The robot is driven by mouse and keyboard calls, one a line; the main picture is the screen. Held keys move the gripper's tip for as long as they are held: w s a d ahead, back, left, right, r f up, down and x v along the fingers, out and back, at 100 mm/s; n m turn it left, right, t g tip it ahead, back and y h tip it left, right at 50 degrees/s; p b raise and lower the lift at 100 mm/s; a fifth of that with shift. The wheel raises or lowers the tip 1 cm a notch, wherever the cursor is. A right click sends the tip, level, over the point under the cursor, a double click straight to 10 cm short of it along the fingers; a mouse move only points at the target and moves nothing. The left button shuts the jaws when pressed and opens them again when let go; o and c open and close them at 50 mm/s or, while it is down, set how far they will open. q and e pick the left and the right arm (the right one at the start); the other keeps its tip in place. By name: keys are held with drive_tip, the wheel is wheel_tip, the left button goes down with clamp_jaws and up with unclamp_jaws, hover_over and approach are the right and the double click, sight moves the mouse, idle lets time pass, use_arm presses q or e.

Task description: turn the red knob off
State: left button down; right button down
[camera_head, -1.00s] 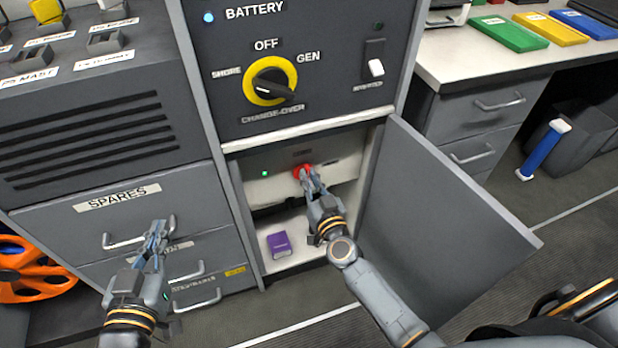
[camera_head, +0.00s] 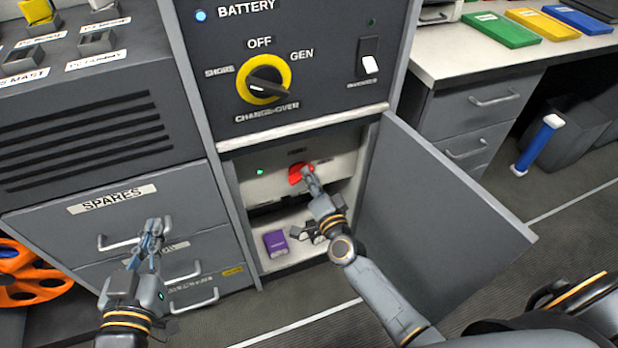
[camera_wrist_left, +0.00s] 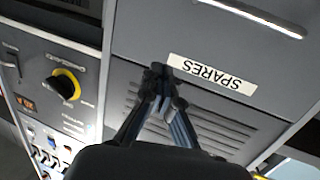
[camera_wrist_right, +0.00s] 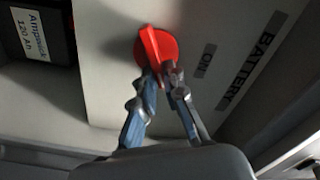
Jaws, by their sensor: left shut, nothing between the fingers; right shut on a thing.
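The red knob (camera_head: 298,174) is on the pale panel inside the open lower cabinet. In the right wrist view the knob (camera_wrist_right: 161,47) is a red disc with a raised bar, beside labels reading "ON" and "BATTERY". My right gripper (camera_head: 308,174) is shut on the knob's bar, its fingertips (camera_wrist_right: 160,72) at the bar's lower end. My left gripper (camera_head: 153,226) is shut and empty in front of the SPARES drawers; it also shows in the left wrist view (camera_wrist_left: 160,72).
The cabinet door (camera_head: 430,190) stands open to the right of my right arm. A purple box (camera_head: 275,243) lies on the cabinet's lower shelf. A black battery (camera_wrist_right: 36,38) is near the knob. A yellow-ringed change-over switch (camera_head: 264,78) is above.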

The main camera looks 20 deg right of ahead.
use_arm(q)
wheel_tip(320, 180, up, 7)
drive_tip(key=t+h+b, duration=0.1)
drive_tip(key=t, duration=0.3)
drive_tip(key=shift+d, duration=0.45)
use_arm(e)
drive_tip(key=shift+d+f+m, duration=0.1)
drive_tip(key=shift+f+m, duration=0.15)
drive_tip(key=shift+m, duration=1.3)
drive_tip(key=shift+f+m, duration=0.25)
drive_tip(key=shift+m, duration=1.3)
use_arm(q)
drive_tip(key=shift+s+f, duration=0.1)
use_arm(e)
drive_tip(key=c, duration=1.4)
unclamp_jaws()
drive_tip(key=s, duration=1.2)
drive_tip(key=shift+d, duration=0.25)
